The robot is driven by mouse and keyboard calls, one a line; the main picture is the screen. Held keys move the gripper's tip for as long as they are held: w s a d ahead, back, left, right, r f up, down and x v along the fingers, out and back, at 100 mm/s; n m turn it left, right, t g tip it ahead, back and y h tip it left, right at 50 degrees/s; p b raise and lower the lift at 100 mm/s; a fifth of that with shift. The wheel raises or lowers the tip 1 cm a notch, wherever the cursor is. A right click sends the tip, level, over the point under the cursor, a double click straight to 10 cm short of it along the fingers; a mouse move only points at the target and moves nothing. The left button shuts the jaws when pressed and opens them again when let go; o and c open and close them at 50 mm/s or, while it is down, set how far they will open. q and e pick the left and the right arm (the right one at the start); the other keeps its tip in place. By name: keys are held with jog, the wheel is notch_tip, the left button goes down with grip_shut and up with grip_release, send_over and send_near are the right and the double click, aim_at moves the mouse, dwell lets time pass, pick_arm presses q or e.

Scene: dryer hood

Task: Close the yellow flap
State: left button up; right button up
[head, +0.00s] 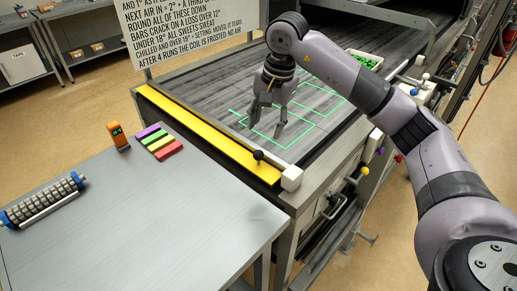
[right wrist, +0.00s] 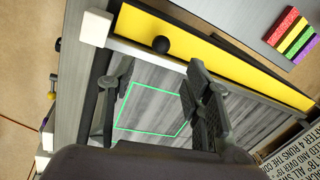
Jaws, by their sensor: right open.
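The yellow flap (head: 205,132) is a long strip along the near edge of the grey belt in the head view. It lies nearly flat, with a black ball knob (head: 258,156) near its right end. In the right wrist view the flap (right wrist: 235,62) runs across the top, and the knob (right wrist: 161,44) stands just beyond my fingertips. My right gripper (head: 267,122) is open and empty above the belt, behind the flap and apart from it. Its two spread fingers also show in the right wrist view (right wrist: 160,68). My left gripper is not in view.
A white block (head: 291,178) sits at the flap's right end. The grey table (head: 150,220) in front holds coloured bars (head: 160,145), an orange meter (head: 118,136) and a roller tool (head: 42,200). A sign (head: 190,25) stands at the belt's left. Green lines mark the belt (head: 205,91).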

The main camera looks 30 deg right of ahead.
aim_at(260, 152)
jog(key=f, duration=0.3)
jog(key=w+f+p, duration=0.1)
jog(key=f, duration=0.2)
jog(key=a+f+p, duration=0.1)
jog(key=f, duration=0.2)
jog(key=shift+w+f, duration=0.35)
jog(key=shift+w, duration=0.05)
jog(key=shift+w+f, duration=0.15)
jog(key=shift+f, duration=0.45)
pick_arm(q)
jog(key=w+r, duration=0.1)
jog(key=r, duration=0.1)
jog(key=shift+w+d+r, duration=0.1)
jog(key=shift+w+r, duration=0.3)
pick_arm(e)
jog(key=shift+a+f, duration=0.1)
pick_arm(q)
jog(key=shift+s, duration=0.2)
pick_arm(e)
jog(key=shift+c, duration=0.5)
grip_shut()
jog(key=shift+d+f+y+b, duration=0.2)
jog(key=shift+y+b, duration=0.2)
jog(key=shift+b, duration=0.3)
jog(key=shift+r, duration=0.1)
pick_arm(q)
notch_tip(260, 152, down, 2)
pick_arm(e)
jog(key=shift+r, duration=0.1)
